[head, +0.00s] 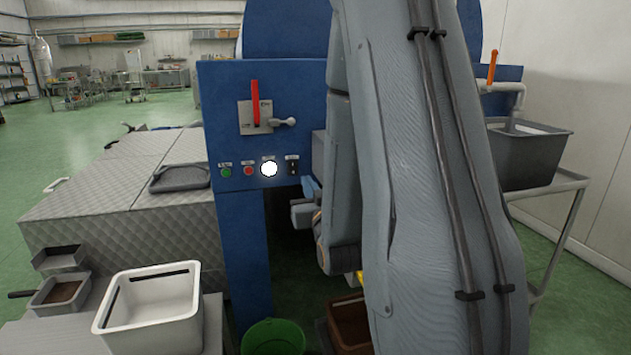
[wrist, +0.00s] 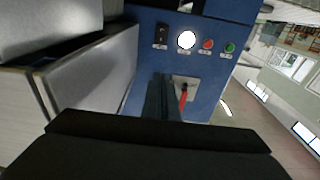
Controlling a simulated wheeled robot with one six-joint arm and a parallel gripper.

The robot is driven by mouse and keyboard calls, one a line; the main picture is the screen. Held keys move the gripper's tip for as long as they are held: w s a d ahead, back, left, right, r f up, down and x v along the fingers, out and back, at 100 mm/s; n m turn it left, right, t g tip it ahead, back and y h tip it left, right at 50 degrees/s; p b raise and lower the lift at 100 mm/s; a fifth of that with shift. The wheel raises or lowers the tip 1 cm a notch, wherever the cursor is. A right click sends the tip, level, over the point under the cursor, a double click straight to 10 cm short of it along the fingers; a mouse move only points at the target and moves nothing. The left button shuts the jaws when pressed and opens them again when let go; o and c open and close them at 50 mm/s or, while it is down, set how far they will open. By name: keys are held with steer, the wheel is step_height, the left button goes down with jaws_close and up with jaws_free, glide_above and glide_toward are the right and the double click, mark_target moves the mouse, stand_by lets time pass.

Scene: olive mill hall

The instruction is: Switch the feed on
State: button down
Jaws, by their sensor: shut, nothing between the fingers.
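The blue panel (head: 228,120) carries a green button (head: 226,172), a red button (head: 249,170), a brightly lit white lamp (head: 269,169) and a small black switch (head: 292,167) in a row. Their labels are too small to read. Above them a red lever (head: 255,102) stands upright on a plate with a grey handle (head: 283,122). The wrist view shows the panel upside down, with the black switch (wrist: 161,36), lamp (wrist: 187,40) and red lever (wrist: 184,98). My gripper (wrist: 161,78) is shut and empty, pointing at the panel near the switch. Contact cannot be told. My arm hides much of the head view.
A white bin (head: 150,330) and small grey trays (head: 60,292) stand at the front left. A green bucket (head: 273,338) is on the floor below the panel. A dark grey crate (head: 530,160) sits on a rack at the right, near an orange-handled valve (head: 492,66).

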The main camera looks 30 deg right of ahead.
steer(key=shift+r+p+v, duration=0.25)
steer(key=shift+p+v, duration=1)
steer(key=shift+p, duration=0.9)
steer(key=shift+r+p+v, duration=0.25)
steer(key=shift+p+v, duration=1)
steer(key=shift+p, duration=0.85)
steer(key=s+a+f+n+g+y+p, duration=0.2)
steer(key=s+a+g+y+p, duration=0.15)
steer(key=a+g+p, duration=0.45)
steer(key=s+a+r+g, duration=0.2)
steer(key=s+a+g, duration=0.1)
steer(key=s, duration=0.3)
steer(key=s+a+r+n+g+y+p, duration=0.1)
steer(key=s+a+r+g, duration=0.2)
steer(key=s, duration=0.4)
steer(key=s+a+r+g+y+p, duration=0.1)
steer(key=s+a+r+g, duration=0.1)
steer(key=s+a+g, duration=0.2)
steer(key=s, duration=0.2)
steer(key=shift+s+a+r, duration=0.25)
steer(key=shift+s+a, duration=0.05)
steer(key=shift+s, duration=0.1)
